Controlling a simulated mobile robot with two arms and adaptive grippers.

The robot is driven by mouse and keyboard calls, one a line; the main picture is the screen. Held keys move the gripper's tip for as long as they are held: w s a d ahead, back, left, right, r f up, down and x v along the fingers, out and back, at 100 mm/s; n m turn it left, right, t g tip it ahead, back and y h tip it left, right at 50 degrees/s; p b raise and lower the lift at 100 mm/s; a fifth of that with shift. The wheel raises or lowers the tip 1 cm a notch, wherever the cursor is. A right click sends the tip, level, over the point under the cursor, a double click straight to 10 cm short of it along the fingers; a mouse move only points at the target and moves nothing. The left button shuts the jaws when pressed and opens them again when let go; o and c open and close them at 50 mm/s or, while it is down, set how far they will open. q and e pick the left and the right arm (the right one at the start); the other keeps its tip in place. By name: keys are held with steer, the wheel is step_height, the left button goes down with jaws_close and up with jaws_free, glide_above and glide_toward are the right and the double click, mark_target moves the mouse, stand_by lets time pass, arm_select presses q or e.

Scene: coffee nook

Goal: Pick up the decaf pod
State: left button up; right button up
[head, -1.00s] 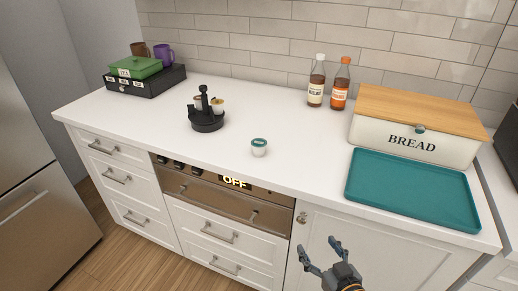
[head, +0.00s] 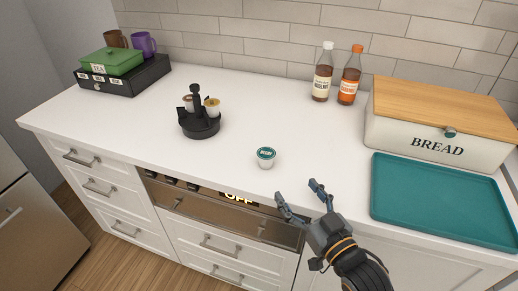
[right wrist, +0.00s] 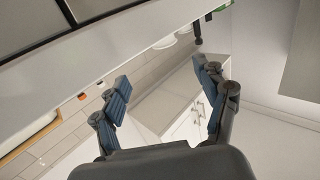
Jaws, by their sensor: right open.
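A small white pod with a teal lid (head: 265,157) stands upright on the white counter near its front edge; its lid label is too small to read surely. My right gripper (head: 297,190) is open and empty, in front of the counter edge, below and to the right of the pod in the head view, not touching it. In the right wrist view the open fingers (right wrist: 160,75) have nothing between them, and a pale round thing beyond them may be the pod. My left gripper is not in view.
A black pod carousel (head: 200,126) holding pods stands left of the lone pod. A teal tray (head: 440,205) lies at the right, before the bread box (head: 420,137). Two bottles (head: 323,75) stand at the back. The counter around the lone pod is clear.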

mark_target(271, 160)
steer(key=x, duration=0.6)
steer(key=shift+w+a+r+p, duration=0.2)
steer(key=shift+w+p, duration=0.1)
steer(key=shift+p, duration=0.05)
steer(key=shift+w+a, duration=0.15)
steer(key=shift+w, duration=0.1)
steer(key=shift+w+a+r+p, duration=0.25)
steer(key=shift+w+a+p, duration=0.25)
steer(key=shift+w+a, duration=0.55)
steer(key=shift+x, duration=1)
steer(key=shift+w+f, duration=0.2)
steer(key=shift+f, duration=0.05)
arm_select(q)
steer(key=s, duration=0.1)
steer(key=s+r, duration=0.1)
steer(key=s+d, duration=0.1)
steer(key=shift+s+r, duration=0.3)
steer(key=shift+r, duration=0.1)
arm_select(e)
steer(key=c, duration=0.9)
